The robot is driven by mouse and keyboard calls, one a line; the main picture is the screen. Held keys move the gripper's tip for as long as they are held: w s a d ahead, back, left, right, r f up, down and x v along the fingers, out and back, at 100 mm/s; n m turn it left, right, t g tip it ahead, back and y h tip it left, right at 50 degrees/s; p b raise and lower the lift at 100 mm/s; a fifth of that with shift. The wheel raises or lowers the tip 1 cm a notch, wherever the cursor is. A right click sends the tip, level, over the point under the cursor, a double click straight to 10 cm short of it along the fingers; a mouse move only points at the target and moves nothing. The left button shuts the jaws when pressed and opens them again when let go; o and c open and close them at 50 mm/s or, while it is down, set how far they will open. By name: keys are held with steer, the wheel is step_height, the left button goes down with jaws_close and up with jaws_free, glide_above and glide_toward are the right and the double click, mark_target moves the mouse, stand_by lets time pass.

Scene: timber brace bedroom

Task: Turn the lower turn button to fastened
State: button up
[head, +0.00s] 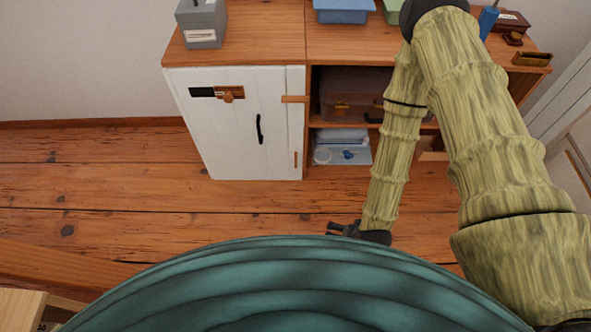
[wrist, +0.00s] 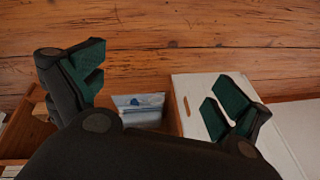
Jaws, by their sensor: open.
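The lower turn button (head: 296,160) is a small wooden strip standing upright near the lower right edge of the white door (head: 222,130). It also shows in the wrist view (wrist: 187,105) as a small tan strip on the white panel. The upper turn button (head: 293,99) lies level, across the door's right edge and the cabinet post. My gripper (head: 335,228) is low in front of the cabinet, apart from it and to the right of the lower button. In the wrist view my gripper (wrist: 158,80) has its fingers spread wide with nothing between them.
The door has a black handle (head: 260,129) and a wooden latch piece (head: 228,93). The open shelves at right hold a blue tray (head: 343,153) and other items. A grey box (head: 202,24) and a blue bin (head: 343,10) stand on top. The plank floor (head: 110,170) at left is clear.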

steer(key=w+a+f+m+t+y+b, duration=0.1)
steer(key=w+a+f+m+t+b, duration=0.2)
steer(key=w+a+f+b, duration=0.35)
steer(key=w+a+f+m+t+b, duration=0.2)
steer(key=w+a+f+t+b, duration=0.2)
steer(key=w+f+b, duration=0.45)
steer(key=m+t+h+b, duration=0.2)
steer(key=m+t+b, duration=0.5)
steer(key=m+b, duration=0.5)
glide_toward(296, 163)
steer(key=w+n+b, duration=0.1)
steer(key=w+b, duration=0.1)
steer(key=w, duration=0.2)
steer(key=w+n+b, duration=0.1)
steer(key=w+b, duration=0.2)
steer(key=w, duration=0.1)
steer(key=shift+w+a+f, duration=0.1)
steer(key=shift+w+f, duration=0.1)
steer(key=shift+w, duration=0.1)
steer(key=shift+w+r+b, duration=0.1)
steer(key=shift+w+b, duration=0.2)
steer(key=shift+w, duration=0.35)
steer(key=c, duration=0.8)
